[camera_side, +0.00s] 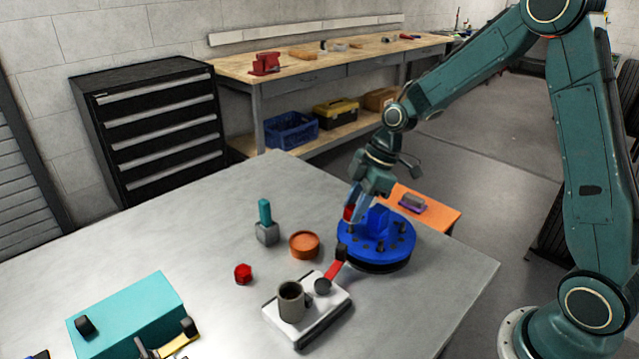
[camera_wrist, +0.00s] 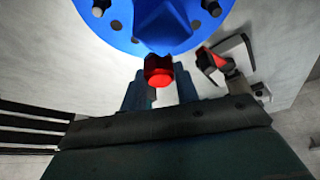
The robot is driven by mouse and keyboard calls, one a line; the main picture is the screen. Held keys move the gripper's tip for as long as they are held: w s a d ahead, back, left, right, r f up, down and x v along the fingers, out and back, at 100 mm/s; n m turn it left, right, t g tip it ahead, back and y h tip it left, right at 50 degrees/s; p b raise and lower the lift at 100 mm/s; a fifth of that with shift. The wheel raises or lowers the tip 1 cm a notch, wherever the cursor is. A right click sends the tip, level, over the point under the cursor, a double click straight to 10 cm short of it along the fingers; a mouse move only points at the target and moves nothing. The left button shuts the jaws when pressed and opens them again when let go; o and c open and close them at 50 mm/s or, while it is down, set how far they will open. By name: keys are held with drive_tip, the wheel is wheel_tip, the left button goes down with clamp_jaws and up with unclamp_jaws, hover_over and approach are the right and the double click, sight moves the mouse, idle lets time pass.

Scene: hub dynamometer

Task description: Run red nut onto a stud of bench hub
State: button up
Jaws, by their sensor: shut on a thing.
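The bench hub is a blue disc (camera_side: 398,252) on a dark base, with several dark studs and a raised blue centre. It stands near the right part of the table and fills the top of the wrist view (camera_wrist: 110,30). My gripper (camera_side: 356,204) is shut on a red nut (camera_side: 348,213), held at the hub's left upper edge in the side view. In the wrist view the red nut (camera_wrist: 158,76) sits between the two fingers, just below the hub's edge. I cannot tell whether it touches a stud. A second red nut (camera_side: 243,273) lies on the table.
An orange dish (camera_side: 304,246) and a teal-handled tool (camera_side: 265,213) stand left of the hub. A white block (camera_side: 308,330) bears a grey mug (camera_side: 291,303) and a red-handled tool (camera_side: 335,270) close to the hub. A teal box (camera_side: 140,307) is front left. The table's back left is clear.

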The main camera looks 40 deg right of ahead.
drive_tip(key=shift+f, duration=1.25)
idle(1.0)
drive_tip(key=o, duration=1.2)
drive_tip(key=v, duration=1.3)
drive_tip(key=shift+d+r, duration=0.1)
drive_tip(key=shift+r, duration=0.35)
drive_tip(key=shift+c, duration=1.3)
drive_tip(key=w+a+f+h, duration=0.1)
drive_tip(key=a+f+g+h, duration=0.1)
drive_tip(key=w+a+f+g+h, duration=0.1)
drive_tip(key=a+f, duration=0.1)
drive_tip(key=shift+w+f, duration=0.1)
drive_tip(key=shift+w, duration=0.2)
drive_tip(key=shift+w+a+f+h, duration=0.15)
drive_tip(key=shift+a+f+h, duration=0.2)
drive_tip(key=shift+a+h, duration=0.2)
drive_tip(key=shift+f, duration=0.1)
